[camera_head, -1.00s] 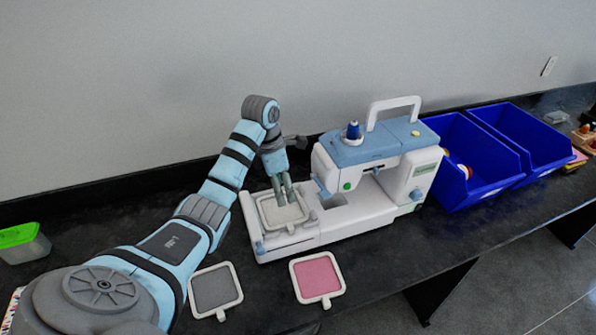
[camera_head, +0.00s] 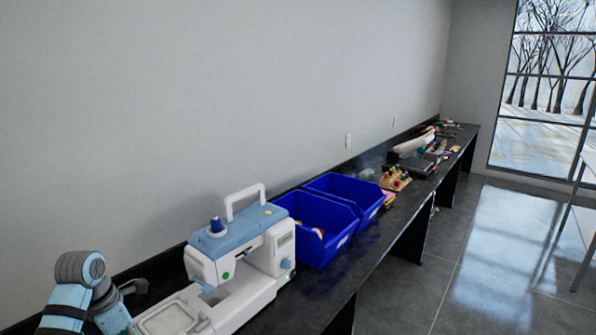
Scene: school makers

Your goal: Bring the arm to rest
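My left arm shows at the lower left, its pale blue links bent above the bench. My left gripper is mostly below the picture's bottom edge, so its fingertips are hidden. Beside it stands the white and blue sewing machine (camera_head: 243,252). A light hoop (camera_head: 168,319) with a pale frame lies on the machine's bed at the bottom edge, partly cut off. My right arm and gripper are not in view.
Two blue bins (camera_head: 318,234) stand right of the machine, the nearer holding small coloured items. Farther along the dark bench (camera_head: 412,232) are a wooden rack (camera_head: 396,180) and several tools. Open grey floor (camera_head: 455,268) lies to the right, with a window beyond.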

